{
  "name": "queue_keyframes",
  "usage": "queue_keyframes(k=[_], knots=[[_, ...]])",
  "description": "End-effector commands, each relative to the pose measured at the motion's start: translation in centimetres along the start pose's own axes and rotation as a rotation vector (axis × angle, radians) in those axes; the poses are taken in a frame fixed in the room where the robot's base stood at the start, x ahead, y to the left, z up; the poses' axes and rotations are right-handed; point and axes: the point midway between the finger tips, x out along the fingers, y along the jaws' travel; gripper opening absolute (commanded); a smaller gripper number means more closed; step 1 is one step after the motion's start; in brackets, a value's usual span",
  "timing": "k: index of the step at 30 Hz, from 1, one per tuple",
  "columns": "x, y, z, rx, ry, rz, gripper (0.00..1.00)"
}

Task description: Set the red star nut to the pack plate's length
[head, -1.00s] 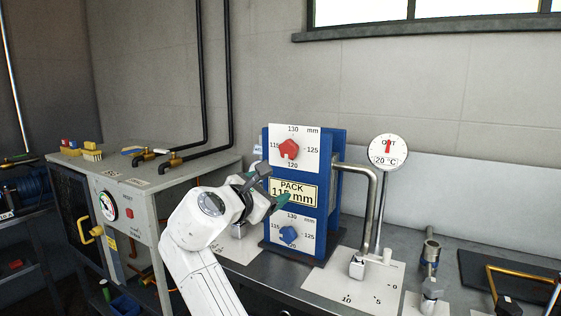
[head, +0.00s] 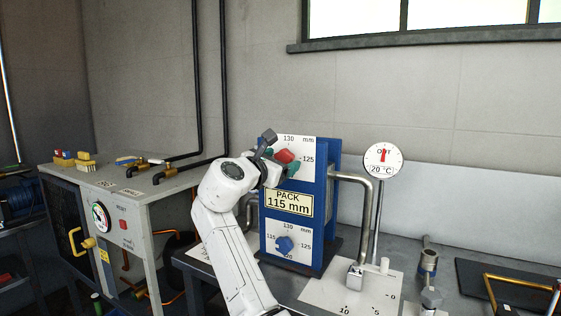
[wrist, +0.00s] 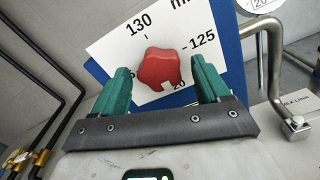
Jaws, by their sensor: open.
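The red star nut (wrist: 160,69) sits on a white dial card (wrist: 118,46) marked 130, 125 and a partly hidden 120 in the wrist view. A pale mark on its lower edge lies near the 120. The nut also shows in the head view (head: 284,156), partly behind my gripper. My gripper (wrist: 165,78) is open, its green fingers on either side of the nut, with visible gaps. Whether the fingers reach its depth is unclear. The pack plate (head: 288,204) reads "PACK 115 mm" below the nut.
A blue star nut (head: 284,244) sits on a lower, similar dial on the blue plate stack (head: 329,200). A bent steel pipe (head: 366,230) and a round 20 °C dial (head: 383,160) stand to the right. A grey cabinet (head: 150,205) is at left.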

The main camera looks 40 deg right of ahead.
Motion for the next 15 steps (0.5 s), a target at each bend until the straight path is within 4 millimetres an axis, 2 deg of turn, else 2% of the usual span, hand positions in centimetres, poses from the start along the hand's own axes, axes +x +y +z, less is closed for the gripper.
queue_keyframes(k=[11, 15], knots=[[0.66, 0.02, 0.01, 0.0, 0.0, 0.001, 0.75], [0.65, 0.01, 0.0, 0.0, 0.0, 0.001, 0.64]])
